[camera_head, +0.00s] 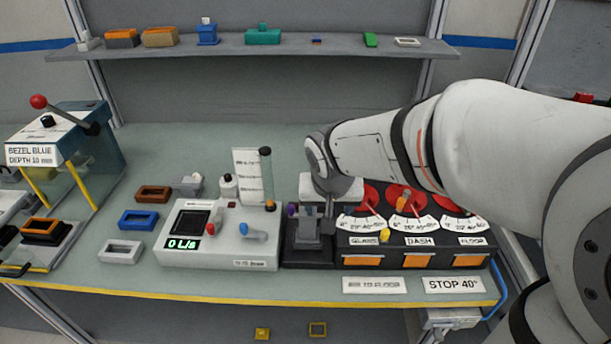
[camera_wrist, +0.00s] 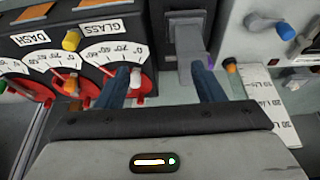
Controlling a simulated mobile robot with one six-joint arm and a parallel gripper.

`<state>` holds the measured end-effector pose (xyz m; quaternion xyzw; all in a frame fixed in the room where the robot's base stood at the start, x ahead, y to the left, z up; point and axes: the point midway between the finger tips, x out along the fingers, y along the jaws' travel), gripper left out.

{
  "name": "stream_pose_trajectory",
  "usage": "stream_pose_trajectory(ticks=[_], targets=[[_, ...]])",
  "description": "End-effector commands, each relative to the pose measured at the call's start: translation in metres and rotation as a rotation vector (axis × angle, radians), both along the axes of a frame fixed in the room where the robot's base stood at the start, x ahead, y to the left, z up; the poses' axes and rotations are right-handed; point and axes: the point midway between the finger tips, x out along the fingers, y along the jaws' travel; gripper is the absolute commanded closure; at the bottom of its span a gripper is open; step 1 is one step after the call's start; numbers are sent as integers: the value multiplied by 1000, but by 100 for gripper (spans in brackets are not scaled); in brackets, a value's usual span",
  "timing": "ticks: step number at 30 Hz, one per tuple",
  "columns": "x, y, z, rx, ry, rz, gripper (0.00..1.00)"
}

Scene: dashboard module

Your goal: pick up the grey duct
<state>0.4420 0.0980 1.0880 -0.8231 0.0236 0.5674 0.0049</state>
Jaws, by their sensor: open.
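A grey piece that looks like the duct (camera_head: 306,226) stands in a black dock (camera_head: 308,257) between the light-grey meter box and the dial panel. My gripper (camera_head: 324,208) is over the dock and covers part of the piece. In the wrist view the grey duct (camera_wrist: 190,48) shows beyond and between the two dark blue fingers of my gripper (camera_wrist: 161,66), closer to the right finger. The fingers are apart with a visible gap. I cannot tell whether either touches the duct.
The meter box (camera_head: 222,240) with blue and red levers stands left of the dock. The dial panel (camera_head: 412,240) with red dials stands right. A lever press (camera_head: 72,140) is far left. Several small blocks lie on the bench; a shelf (camera_head: 270,50) runs behind.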

Motion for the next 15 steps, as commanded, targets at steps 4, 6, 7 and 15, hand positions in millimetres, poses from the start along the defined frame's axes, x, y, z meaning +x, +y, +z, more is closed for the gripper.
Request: stream_pose_trajectory(ticks=[4, 6, 7, 15], targets=[[20, 33, -14, 10, -18, 10, 38], [25, 40, -17, 14, -24, 8, 38], [26, 42, -18, 16, -26, 7, 38], [37, 43, -43, 16, -26, 6, 38]])
